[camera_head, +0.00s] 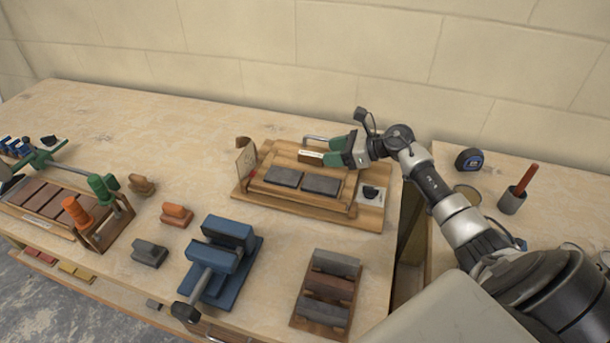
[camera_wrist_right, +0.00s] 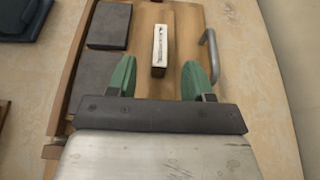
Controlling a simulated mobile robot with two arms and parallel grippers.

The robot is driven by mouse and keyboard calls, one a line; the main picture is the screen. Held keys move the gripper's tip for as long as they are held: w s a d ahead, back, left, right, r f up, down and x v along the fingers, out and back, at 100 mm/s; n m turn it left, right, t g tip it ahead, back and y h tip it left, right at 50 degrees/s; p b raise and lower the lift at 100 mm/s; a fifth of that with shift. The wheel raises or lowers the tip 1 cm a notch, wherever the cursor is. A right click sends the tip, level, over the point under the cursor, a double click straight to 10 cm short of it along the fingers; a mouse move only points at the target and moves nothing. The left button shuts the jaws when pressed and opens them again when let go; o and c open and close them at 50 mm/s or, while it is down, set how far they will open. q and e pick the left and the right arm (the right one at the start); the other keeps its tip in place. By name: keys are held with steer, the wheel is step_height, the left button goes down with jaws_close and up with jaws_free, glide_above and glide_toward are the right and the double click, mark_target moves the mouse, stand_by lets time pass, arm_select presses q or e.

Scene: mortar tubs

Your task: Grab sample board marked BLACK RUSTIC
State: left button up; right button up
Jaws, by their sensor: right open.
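A wooden board (camera_head: 235,190) carries two dark grey slabs (camera_head: 283,177), a metal handle and a card with a dark blot (camera_head: 371,194). In the right wrist view the board (camera_wrist_right: 180,25) also holds a small block with a white label (camera_wrist_right: 160,45), whose lettering is too small to read. My right gripper (camera_head: 327,152) is open over the board's far part. In the right wrist view its green fingertips (camera_wrist_right: 158,75) are on either side of the block's near end, apart from it.
A blue vise (camera_head: 222,262) and a rack of dark bricks (camera_head: 326,293) stand in front. Orange and grey small blocks lie left. The metal handle (camera_wrist_right: 211,58) rises beside my right fingers.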

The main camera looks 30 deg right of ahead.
mark_target(312, 154)
steer(key=b+x, duration=0.1)
steer(key=x, duration=0.5)
steer(key=shift+d, duration=0.1)
steer(key=shift+r, duration=0.1)
jaws_close()
